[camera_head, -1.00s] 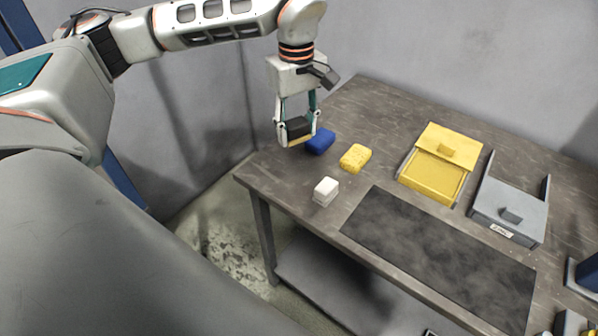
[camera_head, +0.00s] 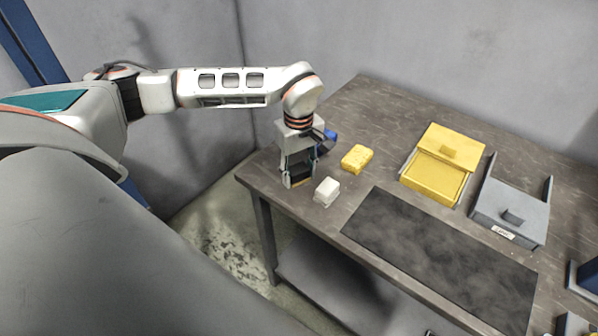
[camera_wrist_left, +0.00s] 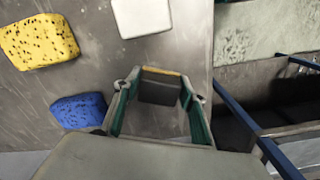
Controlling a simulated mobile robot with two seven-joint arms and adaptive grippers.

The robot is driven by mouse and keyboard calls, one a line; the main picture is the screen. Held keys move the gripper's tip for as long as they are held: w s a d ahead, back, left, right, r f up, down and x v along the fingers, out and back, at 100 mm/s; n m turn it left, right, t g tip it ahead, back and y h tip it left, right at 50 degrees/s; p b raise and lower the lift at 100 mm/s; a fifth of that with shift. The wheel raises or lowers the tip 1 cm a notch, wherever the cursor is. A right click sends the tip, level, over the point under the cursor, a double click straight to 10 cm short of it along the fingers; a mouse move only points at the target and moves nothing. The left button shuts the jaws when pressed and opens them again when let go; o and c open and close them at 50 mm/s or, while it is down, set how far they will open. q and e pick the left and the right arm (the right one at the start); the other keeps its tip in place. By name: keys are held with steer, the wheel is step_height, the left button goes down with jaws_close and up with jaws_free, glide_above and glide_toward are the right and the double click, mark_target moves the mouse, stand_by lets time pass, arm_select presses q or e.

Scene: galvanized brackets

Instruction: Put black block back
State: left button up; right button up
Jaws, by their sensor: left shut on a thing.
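My left gripper (camera_head: 298,176) is low at the table's left front corner, shut on the black block (camera_head: 300,171). The block also shows between the fingers in the left wrist view (camera_wrist_left: 159,87). It has a thin yellowish edge. I cannot tell whether the block touches the table. The white block (camera_head: 327,191) stands just right of the gripper, apart from it. My right gripper is not in view.
A yellow sponge (camera_head: 357,158) lies behind the white block. A yellow drawer box (camera_head: 434,184) and a grey drawer box (camera_head: 512,209) stand to the right. A dark mat (camera_head: 440,255) lies along the front. The table's left edge is close to the gripper.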

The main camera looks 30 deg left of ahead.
mark_target(299, 170)
arm_select(q)
steer(key=o, duration=1.2)
steer(key=shift+f, duration=0.1)
steer(key=shift+c, duration=0.2)
steer(key=shift+r, duration=0.4)
step_height(299, 170, up, 12)
steer(key=shift+f, duration=0.25)
